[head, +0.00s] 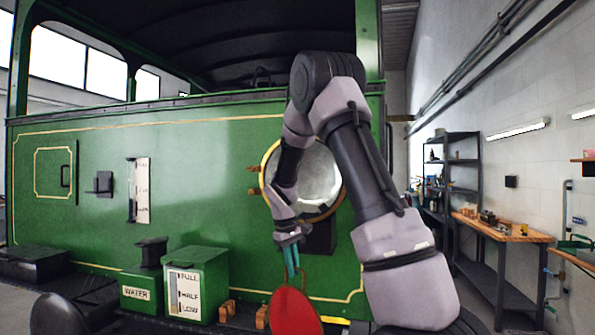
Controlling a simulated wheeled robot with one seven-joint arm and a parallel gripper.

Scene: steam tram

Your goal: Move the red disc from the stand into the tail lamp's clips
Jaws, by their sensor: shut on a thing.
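The red disc (293,312) hangs below my gripper (291,243), at the bottom of the head view, where its lower edge is cut off. The tail lamp (322,175) is a round pale glass in a brass rim on the green tram's end panel, above the disc and partly behind my arm. Small brass pieces (254,169) stick out at the lamp's left edge; I cannot tell if these are the clips. I cannot make out the stand for certain.
A green box marked FULL, HALF, LOW (204,284) and a green WATER box (142,290) stand left of the disc. Small orange blocks (227,310) sit between. A workbench (500,229) and dark shelves (460,165) stand at right. Floor shows between tram and bench.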

